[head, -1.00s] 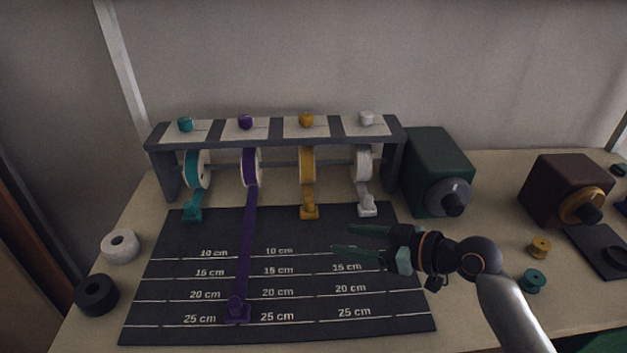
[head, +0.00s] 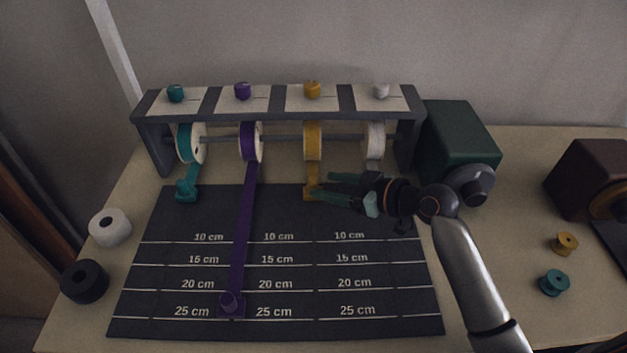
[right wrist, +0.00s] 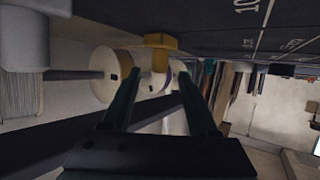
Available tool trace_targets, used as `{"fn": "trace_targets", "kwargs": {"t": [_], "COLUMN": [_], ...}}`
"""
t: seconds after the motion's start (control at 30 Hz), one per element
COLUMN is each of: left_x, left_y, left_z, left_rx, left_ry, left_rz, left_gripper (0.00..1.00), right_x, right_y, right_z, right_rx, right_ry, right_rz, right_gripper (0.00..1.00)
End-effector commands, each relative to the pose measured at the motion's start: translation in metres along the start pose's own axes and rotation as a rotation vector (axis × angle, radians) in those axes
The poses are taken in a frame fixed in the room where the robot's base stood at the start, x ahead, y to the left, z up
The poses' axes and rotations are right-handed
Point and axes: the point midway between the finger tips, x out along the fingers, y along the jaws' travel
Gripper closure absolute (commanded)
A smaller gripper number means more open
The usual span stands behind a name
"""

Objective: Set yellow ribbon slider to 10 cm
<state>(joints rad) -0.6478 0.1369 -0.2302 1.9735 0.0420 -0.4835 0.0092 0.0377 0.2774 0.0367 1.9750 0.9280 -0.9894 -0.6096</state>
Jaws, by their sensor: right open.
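The yellow ribbon (head: 312,171) hangs from its spool (head: 312,143) on the rack. Its yellow slider (head: 309,192) sits at the mat's back edge, behind the 10 cm line (head: 350,242). My right gripper (head: 324,184) comes in from the right with its green fingers at the slider and partly hides it. In the right wrist view the gripper (right wrist: 158,72) is open, and the yellow slider (right wrist: 160,41) shows just beyond and between the fingertips. I cannot tell whether they touch. My left gripper is not in view.
The purple slider (head: 231,304) sits at 25 cm with its ribbon (head: 242,225) drawn across the mat (head: 180,217). The teal slider (head: 187,188) is at the mat's back edge. A green box (head: 455,142) stands right of the rack (head: 408,142). The mat's right front is clear.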

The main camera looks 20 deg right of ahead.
Motion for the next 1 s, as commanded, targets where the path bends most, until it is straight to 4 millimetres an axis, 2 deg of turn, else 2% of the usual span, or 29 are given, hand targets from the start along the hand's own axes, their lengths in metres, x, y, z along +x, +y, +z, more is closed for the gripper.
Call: {"fn": "trace_targets", "kwargs": {"t": [0.1,0.3,0.67,1.0], "left_x": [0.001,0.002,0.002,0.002], "left_y": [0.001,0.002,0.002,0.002], "left_z": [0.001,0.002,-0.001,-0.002], "left_rx": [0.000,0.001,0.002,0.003], "left_ry": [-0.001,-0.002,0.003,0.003], "left_rz": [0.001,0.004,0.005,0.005], "left_gripper": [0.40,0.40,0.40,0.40], "right_x": [0.023,0.044,0.049,0.049], "right_y": [0.000,0.001,0.000,0.000], "right_z": [-0.001,-0.001,0.000,0.000], "right_rx": [0.004,0.001,0.000,0.000], "right_ry": [0.003,0.002,0.000,0.000], "right_rz": [-0.002,0.001,0.001,0.001], "right_gripper": [0.40,0.40,0.40,0.77]}}
